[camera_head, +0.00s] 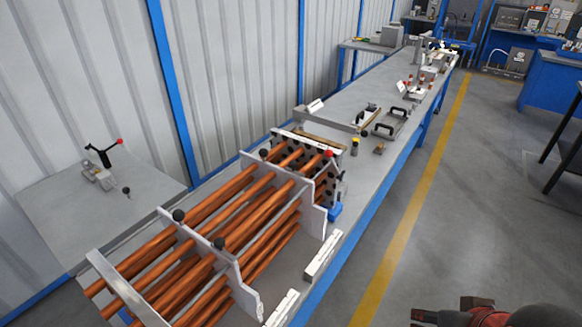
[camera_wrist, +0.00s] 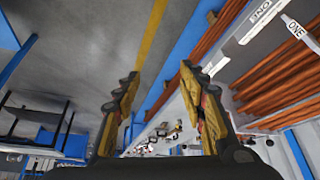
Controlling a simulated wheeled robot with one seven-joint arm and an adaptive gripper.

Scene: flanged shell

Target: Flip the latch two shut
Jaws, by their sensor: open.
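I cannot tell for sure which part is latch two, and no label reading "two" is legible. In the head view, a latch-like clamp (camera_head: 100,178) with a black handle and a red tip sits on the left side table. Copper tubes (camera_head: 230,225) lie in a rack of upright grey plates (camera_head: 312,210) with black knobs on top. Another red knob (camera_head: 329,153) stands at the rack's far end. In the wrist view, my gripper (camera_wrist: 160,72) is open and empty, with yellow pads on both fingers. Copper tubes (camera_wrist: 270,90) and a tag marked "ONE" (camera_wrist: 294,27) lie to its right, apart from it.
A long grey workbench (camera_head: 350,175) runs toward the back, with black-handled pieces (camera_head: 392,122) on it. A yellow floor line (camera_head: 420,190) runs beside it. A blue cabinet (camera_head: 548,85) stands at the far right.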

